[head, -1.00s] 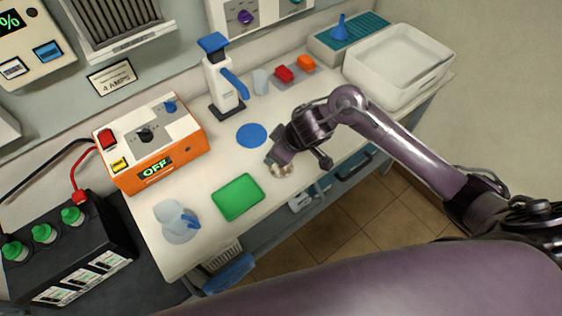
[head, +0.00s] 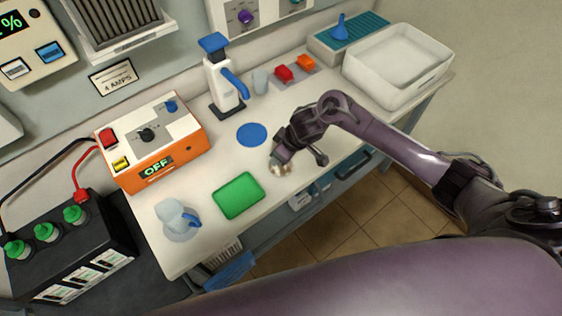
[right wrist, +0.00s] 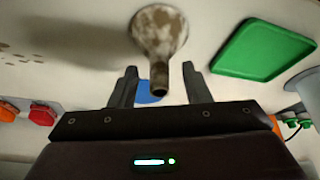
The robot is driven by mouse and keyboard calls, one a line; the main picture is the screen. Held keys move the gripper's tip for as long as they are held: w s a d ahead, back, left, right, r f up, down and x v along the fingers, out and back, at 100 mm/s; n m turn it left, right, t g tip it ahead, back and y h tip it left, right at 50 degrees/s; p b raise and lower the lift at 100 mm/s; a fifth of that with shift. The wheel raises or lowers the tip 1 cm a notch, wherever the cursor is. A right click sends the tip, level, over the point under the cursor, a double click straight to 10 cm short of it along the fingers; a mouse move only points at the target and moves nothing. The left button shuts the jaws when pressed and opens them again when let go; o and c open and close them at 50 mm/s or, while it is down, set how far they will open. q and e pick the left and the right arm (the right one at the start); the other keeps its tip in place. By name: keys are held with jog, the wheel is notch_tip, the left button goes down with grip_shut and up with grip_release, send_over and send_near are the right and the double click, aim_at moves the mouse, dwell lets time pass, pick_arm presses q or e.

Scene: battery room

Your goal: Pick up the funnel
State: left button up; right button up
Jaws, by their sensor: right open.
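A worn, mottled off-white and brown funnel (head: 284,170) stands on the bench near its front edge, partly hidden by my right gripper (head: 277,163). In the right wrist view the funnel (right wrist: 158,32) shows its wide cone away from me and its darker spout towards my gripper. The two fingers of my right gripper (right wrist: 159,86) are apart, one on each side of the spout, with gaps visible. A second funnel, blue (head: 340,30), stands on a teal ribbed mat at the back right. My left gripper is not in view.
A green tray (head: 238,197) and blue disc (head: 251,135) lie near the funnel. A clear jug (head: 173,218), orange charger (head: 158,148), white dispenser (head: 222,82) and white basin (head: 388,96) stand around. The bench's front edge is close to the gripper.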

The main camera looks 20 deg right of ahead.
grip_shut()
jog(key=shift+r, duration=0.1)
dwell(0.3)
notch_tip(320, 180, up, 20)
jog(key=p, duration=0.4)
